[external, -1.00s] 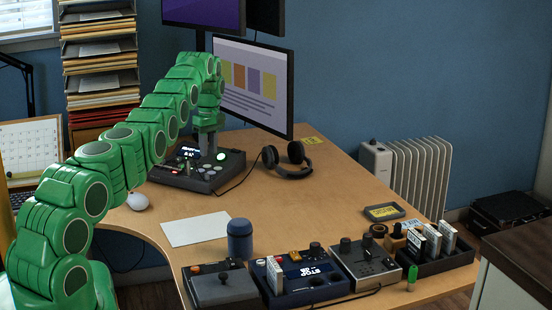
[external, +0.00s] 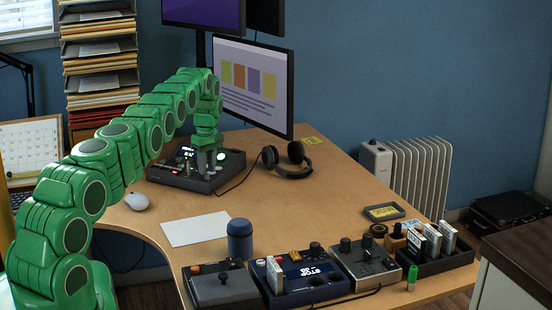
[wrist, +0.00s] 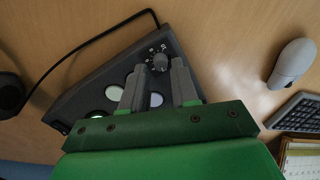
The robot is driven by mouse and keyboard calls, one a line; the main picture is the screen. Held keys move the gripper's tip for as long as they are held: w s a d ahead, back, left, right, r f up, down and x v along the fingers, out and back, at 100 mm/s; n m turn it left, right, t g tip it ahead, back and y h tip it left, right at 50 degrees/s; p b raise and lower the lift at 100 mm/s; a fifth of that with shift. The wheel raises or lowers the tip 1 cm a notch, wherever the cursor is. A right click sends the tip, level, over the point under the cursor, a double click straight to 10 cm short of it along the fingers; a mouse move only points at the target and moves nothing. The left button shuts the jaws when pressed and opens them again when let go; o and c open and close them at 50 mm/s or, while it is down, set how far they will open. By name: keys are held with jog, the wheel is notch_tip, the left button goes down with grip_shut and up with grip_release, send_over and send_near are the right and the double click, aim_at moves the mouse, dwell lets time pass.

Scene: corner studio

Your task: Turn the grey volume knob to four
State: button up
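The grey volume knob (wrist: 160,62) is small and round, on the dark control box, with pale numerals around it. In the wrist view it lies just past and between the fingertips of my gripper (wrist: 156,76). The two grey fingers stand apart, with the knob not visibly clamped. I cannot tell which number it points to. In the external view my gripper (external: 208,161) points down over the control box (external: 175,180), and the knob is not clearly visible there. The control box also shows in the wrist view (wrist: 90,88), with round light buttons.
Headphones (external: 287,158) lie right of the box, with a cable between them. A mouse (external: 137,201) is to the left, and it shows in the wrist view (wrist: 292,63). A monitor (external: 252,83) stands behind. More devices line the front edge; the middle of the desk is mostly clear.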

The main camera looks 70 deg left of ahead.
jog(key=shift+s+d+f, duration=0.1)
jog(key=shift+f, duration=0.8)
grip_shut()
jog(key=shift+m, duration=0.5)
jog(key=m, duration=0.3)
jog(key=shift+m, duration=0.4)
jog(key=m, duration=0.5)
jog(key=shift+m, duration=0.3)
